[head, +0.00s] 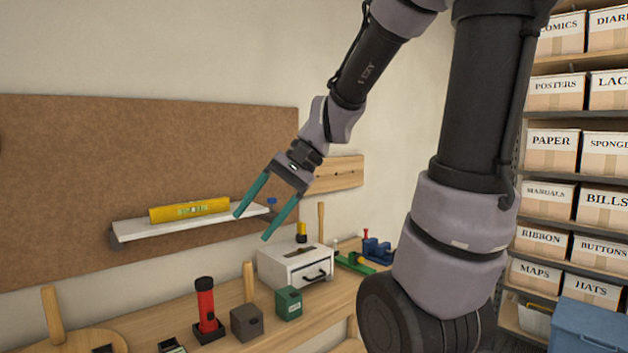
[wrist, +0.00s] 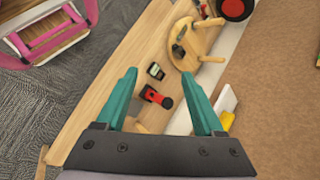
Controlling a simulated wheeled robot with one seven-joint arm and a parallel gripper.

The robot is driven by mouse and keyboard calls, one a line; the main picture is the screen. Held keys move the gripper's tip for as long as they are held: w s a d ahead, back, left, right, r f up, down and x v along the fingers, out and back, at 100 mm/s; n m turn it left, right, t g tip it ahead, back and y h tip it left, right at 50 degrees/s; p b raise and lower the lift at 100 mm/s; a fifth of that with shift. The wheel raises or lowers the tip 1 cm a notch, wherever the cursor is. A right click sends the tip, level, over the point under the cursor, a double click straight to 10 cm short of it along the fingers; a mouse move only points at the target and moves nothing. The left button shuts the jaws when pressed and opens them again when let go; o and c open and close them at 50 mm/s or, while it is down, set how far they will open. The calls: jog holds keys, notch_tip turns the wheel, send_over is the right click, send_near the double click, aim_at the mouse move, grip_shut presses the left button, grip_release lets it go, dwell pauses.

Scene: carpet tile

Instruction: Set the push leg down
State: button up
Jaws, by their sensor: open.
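My gripper (head: 251,228) is open, its teal fingers spread in the air in front of the wall shelf and above the workbench. In the wrist view my gripper (wrist: 159,74) has nothing between its fingertips. A round wooden seat (head: 100,341) lies at the bench's left end with a wooden leg (head: 52,315) standing up from it. The wrist view shows the seat (wrist: 203,38) with a leg (wrist: 211,59). Other upright wooden sticks stand at a grey block (head: 249,280) and behind the white drawer box (head: 321,222). I cannot tell which is the push leg.
A red flashlight (head: 206,306), grey block (head: 247,322), green box (head: 289,303) and white drawer box (head: 297,266) stand on the bench (head: 335,303). A yellow level (head: 189,210) lies on the white shelf (head: 140,231). Shelves of labelled boxes (head: 553,140) are at right.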

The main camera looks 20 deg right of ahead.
jog(key=s+d+r+n+t+h, duration=0.2)
jog(key=d+r+t+h, duration=0.3)
jog(key=d, duration=0.5)
jog(key=shift+s+r+t+h, duration=0.2)
jog(key=shift+r+t+h, duration=0.2)
jog(key=shift+r+t, duration=0.3)
